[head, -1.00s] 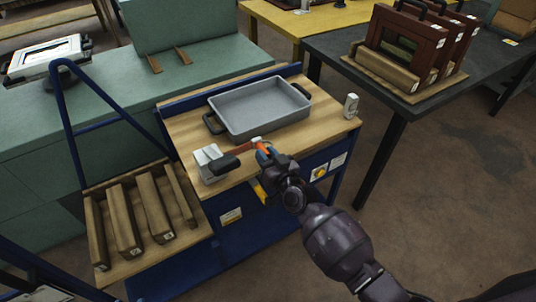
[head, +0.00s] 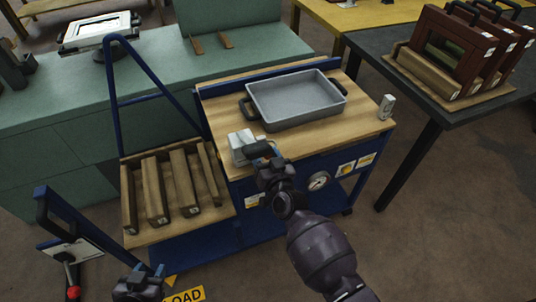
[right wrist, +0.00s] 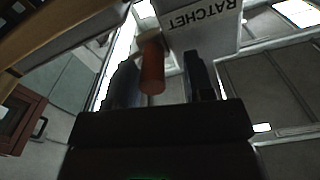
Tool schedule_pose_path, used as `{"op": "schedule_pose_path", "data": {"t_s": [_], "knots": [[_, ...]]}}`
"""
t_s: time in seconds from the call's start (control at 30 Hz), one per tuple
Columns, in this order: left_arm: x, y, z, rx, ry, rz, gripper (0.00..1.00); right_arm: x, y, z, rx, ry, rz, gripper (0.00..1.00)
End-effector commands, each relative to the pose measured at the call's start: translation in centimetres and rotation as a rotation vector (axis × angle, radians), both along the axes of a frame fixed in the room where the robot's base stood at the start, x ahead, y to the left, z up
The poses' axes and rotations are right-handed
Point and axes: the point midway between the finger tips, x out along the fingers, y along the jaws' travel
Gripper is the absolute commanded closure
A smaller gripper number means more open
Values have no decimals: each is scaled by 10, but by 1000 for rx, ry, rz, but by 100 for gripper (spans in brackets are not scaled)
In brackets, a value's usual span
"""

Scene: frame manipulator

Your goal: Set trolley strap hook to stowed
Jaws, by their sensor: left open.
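The block, lettered RATCHET, also shows in the right wrist view (right wrist: 205,25). My right gripper (head: 268,166) is right by the handle at the trolley's front edge. In the right wrist view an orange cylindrical piece (right wrist: 152,68) lies between its parted fingers (right wrist: 163,80); no firm grip shows. The strap and hook are hidden in the head view. My left gripper (head: 140,279) is open and empty at the lower left.
A grey tray (head: 296,101) stands on the trolley top, with a small white block (head: 386,107) at the right corner. A side shelf (head: 226,210) holds several wooden bars. A dark table (head: 430,101) with frames stands at right. Floor at front right is clear.

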Motion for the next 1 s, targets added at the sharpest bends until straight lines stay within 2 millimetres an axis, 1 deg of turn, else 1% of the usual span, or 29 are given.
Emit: {"op": "schedule_pose_path", "data": {"t_s": [0.27,0.43,0.57,0.73,0.9,1.0], "knots": [[1,0,1,0,-2,0,57,0,-2,0,-2,-1,-3,49],[2,0,3,1,-7,-1,57,-8,-6,0,-2,-1,-3,49],[4,0,7,0,-12,-2,57,-25,-12,1,-1,-1,-3,49],[4,0,10,1,-15,-1,57,-53,-22,1,-2,0,-3,49],[2,1,8,2,-10,0,57,-79,-31,0,-2,0,-3,49],[-2,2,6,1,-1,2,57,-90,-34,0,-1,0,-2,49]]}}
